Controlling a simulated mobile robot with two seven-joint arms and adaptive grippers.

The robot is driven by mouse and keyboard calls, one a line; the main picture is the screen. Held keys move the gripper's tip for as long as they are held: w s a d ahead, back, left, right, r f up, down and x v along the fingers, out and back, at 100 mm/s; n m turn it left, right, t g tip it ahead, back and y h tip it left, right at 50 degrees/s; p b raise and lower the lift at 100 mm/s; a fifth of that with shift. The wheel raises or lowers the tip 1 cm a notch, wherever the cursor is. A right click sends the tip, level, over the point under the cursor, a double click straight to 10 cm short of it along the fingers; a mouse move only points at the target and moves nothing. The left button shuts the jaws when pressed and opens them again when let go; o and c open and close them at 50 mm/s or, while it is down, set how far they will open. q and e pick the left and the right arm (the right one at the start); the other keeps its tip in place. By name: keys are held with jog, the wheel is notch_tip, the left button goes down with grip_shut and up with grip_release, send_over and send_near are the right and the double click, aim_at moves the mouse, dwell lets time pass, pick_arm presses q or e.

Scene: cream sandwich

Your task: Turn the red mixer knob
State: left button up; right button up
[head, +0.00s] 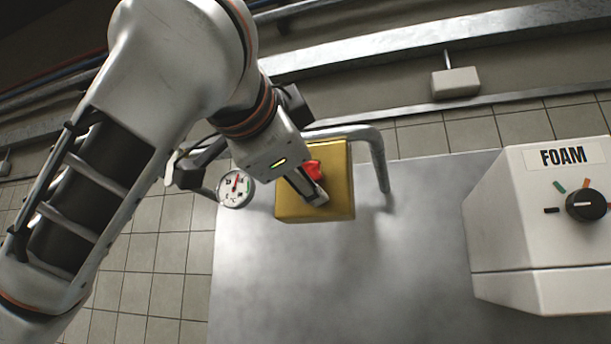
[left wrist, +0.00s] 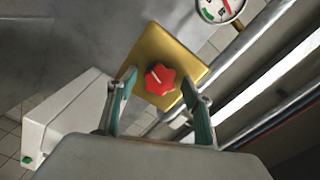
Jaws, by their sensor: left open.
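The red mixer knob (head: 314,171) sits on a gold box (head: 340,190) at the back of the metal table. In the left wrist view the red knob (left wrist: 160,79) is a lobed star shape with a pale mark, on the gold plate (left wrist: 150,45). My left gripper (head: 313,192) is at the knob and partly hides it in the head view. In the left wrist view its fingers (left wrist: 157,98) are open, one on each side of the knob, with visible gaps. I cannot tell whether they touch it. My right gripper is not in view.
A round gauge (head: 235,189) is left of the gold box. A bent metal pipe (head: 378,160) runs behind and to its right. A white FOAM machine (head: 540,230) with a black dial (head: 586,204) stands at the right. The table (head: 330,290) is clear in front.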

pick_arm(q)
jog(key=shift+s, duration=0.1)
jog(key=c, duration=1.1)
jog(key=shift+m, duration=0.3)
jog(key=shift+a+r+m+p, duration=0.1)
jog(key=shift+m+p, duration=1.35)
jog(key=shift+m, duration=3.05)
